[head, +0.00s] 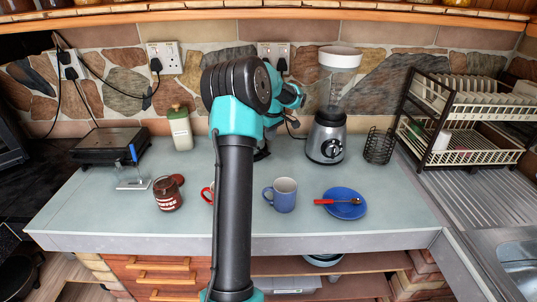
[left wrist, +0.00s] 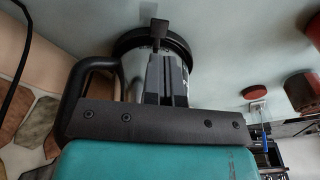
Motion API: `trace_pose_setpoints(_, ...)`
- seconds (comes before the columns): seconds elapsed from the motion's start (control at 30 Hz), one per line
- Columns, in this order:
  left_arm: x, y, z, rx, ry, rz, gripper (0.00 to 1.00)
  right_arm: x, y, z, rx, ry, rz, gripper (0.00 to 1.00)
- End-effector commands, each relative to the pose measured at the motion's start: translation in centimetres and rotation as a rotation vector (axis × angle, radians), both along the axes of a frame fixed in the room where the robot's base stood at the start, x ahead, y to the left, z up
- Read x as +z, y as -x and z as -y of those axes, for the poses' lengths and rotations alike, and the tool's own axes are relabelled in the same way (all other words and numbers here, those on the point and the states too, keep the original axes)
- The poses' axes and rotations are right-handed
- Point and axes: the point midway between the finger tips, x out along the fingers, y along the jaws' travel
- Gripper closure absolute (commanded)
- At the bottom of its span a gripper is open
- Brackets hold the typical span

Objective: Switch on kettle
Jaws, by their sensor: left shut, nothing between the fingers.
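The kettle shows in the left wrist view, upside down in the picture, as a shiny body (left wrist: 135,80) with a black base ring and a black loop handle (left wrist: 73,95) at the left. A small dark tab (left wrist: 160,32), which looks like its switch, sticks out at the base. My left gripper (left wrist: 166,58) is shut and empty, its fingertips just below the tab in the picture; I cannot tell whether they touch. In the head view my left arm hides most of the kettle; only dark bits (head: 262,152) show beside the arm. My right gripper is in neither view.
A blender (head: 327,138) stands right of my arm, with a dish rack (head: 470,142) beyond. A blue mug (head: 284,195), a blue saucer (head: 352,209) with a red-handled spoon and a coffee jar (head: 167,197) stand in front. A partly hidden red mug (head: 208,193) is beside my arm.

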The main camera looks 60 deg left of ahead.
Motion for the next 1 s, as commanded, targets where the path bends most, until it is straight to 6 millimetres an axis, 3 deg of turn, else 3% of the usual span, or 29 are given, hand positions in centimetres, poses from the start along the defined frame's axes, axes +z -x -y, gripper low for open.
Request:
trace_pose_setpoints(0.27,-1.0,0.0,-0.1,0.0,0.002,-0.002,1.0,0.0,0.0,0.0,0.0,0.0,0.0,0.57)
trace_pose_setpoints(0.7,-5.6,0.2,-0.5,-0.001,0.001,0.001,1.0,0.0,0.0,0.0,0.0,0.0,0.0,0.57)
trace_pose_setpoints(1.0,-7.0,0.2,-0.6,0.0,0.0,0.003,1.0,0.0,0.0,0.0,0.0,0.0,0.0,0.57)
